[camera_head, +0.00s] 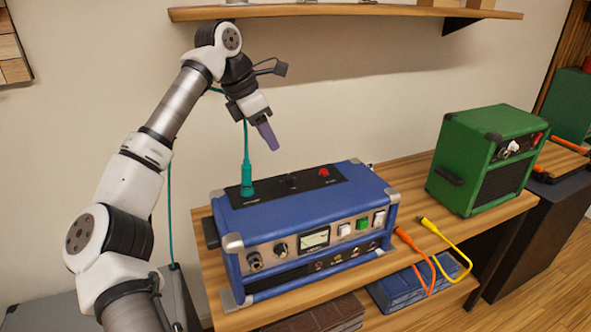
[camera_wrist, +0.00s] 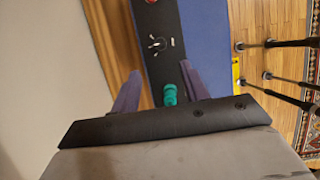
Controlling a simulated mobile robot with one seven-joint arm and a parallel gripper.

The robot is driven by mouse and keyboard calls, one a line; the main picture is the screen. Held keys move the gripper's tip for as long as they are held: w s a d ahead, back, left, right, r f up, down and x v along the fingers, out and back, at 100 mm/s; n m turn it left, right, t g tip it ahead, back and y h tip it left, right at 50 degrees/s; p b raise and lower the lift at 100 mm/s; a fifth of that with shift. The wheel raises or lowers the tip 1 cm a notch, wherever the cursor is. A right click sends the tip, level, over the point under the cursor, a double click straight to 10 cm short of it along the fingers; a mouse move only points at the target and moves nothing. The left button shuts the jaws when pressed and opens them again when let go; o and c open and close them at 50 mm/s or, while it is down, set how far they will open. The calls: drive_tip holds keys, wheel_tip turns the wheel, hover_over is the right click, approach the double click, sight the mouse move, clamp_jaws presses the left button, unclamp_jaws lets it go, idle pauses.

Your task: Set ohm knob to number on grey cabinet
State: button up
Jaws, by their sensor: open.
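A blue amp (camera_head: 310,215) stands on the wooden table. Its top has a black panel (camera_head: 265,192) with a small dark knob (camera_head: 291,181), probably the ohm knob; it also shows in the wrist view (camera_wrist: 157,44) with pale marks around it. Its setting is too small to read. My gripper (camera_head: 266,136) is open and empty above the panel, apart from the knob. In the wrist view, my gripper's fingers (camera_wrist: 160,69) point toward the panel with the knob ahead between them. A grey surface (camera_head: 45,312) at lower left may be the grey cabinet; I see no number on it.
A teal plug (camera_head: 247,182) with its cable stands in the panel's left end, near my gripper. A red button (camera_head: 323,172) is at the right end. A green amp (camera_head: 485,158) stands right. Orange and yellow cables (camera_head: 442,232) lie at the table's front. A shelf (camera_head: 345,11) hangs above.

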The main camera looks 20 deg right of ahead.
sight(289, 175)
drive_tip(key=p+x, duration=0.1)
drive_tip(key=x, duration=1)
drive_tip(key=shift+s+d+f+p, duration=0.1)
drive_tip(key=shift+d+f+p, duration=0.2)
drive_tip(key=shift+c, duration=0.2)
clamp_jaws()
